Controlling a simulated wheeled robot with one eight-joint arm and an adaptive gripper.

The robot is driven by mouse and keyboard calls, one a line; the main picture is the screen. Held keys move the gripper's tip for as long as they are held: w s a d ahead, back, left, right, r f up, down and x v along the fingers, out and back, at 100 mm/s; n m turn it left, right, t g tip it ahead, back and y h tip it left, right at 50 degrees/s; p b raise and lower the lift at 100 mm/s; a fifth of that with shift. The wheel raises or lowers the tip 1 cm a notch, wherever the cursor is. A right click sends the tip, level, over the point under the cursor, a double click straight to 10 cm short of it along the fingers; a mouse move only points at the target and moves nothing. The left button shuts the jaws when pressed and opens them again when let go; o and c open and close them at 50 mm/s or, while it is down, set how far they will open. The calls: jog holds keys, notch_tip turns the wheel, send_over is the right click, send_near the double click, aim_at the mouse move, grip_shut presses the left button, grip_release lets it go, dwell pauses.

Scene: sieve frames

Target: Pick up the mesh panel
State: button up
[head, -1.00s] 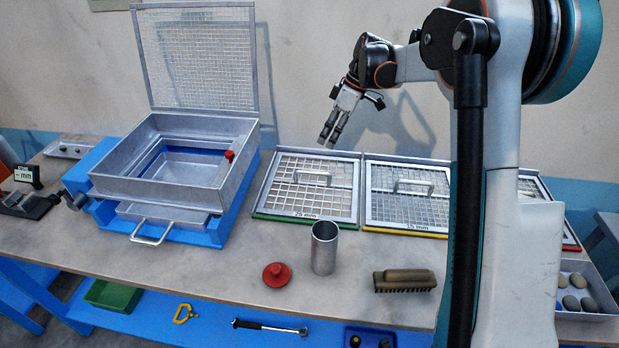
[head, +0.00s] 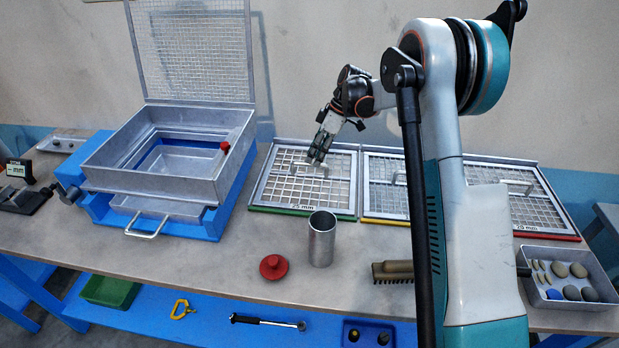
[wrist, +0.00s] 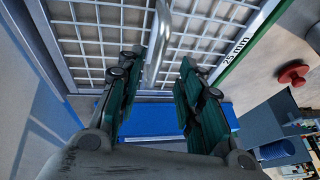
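The mesh panel marked 25 mm (head: 275,188), a square wire grid in a pale metal frame with a green front edge, lies on the bench. Its upright bar handle (head: 296,174) stands near its middle. The grid (wrist: 90,32) fills the top of that view. I cannot tell whether either finger touches the handle.
Yellow-edged (head: 386,200) and red-edged (head: 545,214) mesh panels lie to the right, partly behind my arm. A blue sieve box with open mesh lid (head: 193,48) stands left. A metal cup (head: 321,240), red knob (head: 273,267), brush (head: 393,271) and stone tray (head: 540,299) are in front.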

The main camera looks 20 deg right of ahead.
aim_at(309, 165)
jog(key=x, duration=0.1)
jog(key=b+x, duration=0.1)
jog(key=x, duration=0.1)
jog(key=b+x, duration=0.1)
jog(key=x, duration=0.1)
jog(key=shift+w+a+f, duration=0.1)
jog(key=shift+w+f, duration=0.05)
jog(key=shift+w, duration=0.15)
grip_shut()
